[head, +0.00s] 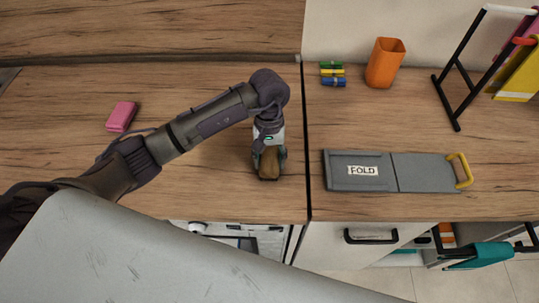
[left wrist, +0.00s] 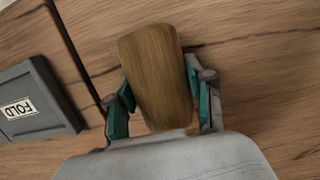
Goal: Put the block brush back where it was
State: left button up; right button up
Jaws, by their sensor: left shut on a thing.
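The block brush shows as a brown wooden block (left wrist: 158,78) in the left wrist view, with any bristles hidden. My left gripper (left wrist: 160,95) is shut on it, one teal finger along each long side. In the head view the left gripper (head: 268,157) points down near the front of the wooden counter, just left of the dark seam, with the brush (head: 269,165) between its fingers. I cannot tell whether the brush touches the counter. My right gripper is not in view.
A pink block (head: 121,116) lies at the left on the counter (head: 200,85). Right of the seam are a grey FOLD board (head: 425,171) with a yellow handle, an orange cup (head: 384,63), small coloured blocks (head: 332,73) and a black rack (head: 459,65). The counter around the gripper is clear.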

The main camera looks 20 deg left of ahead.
pick_arm(q)
jog(key=shift+f, duration=0.2)
jog(key=shift+f+b, duration=0.2)
jog(key=shift+b, duration=0.15)
jog(key=o, duration=1.4)
jog(key=shift+o, duration=0.2)
jog(key=shift+r, duration=0.1)
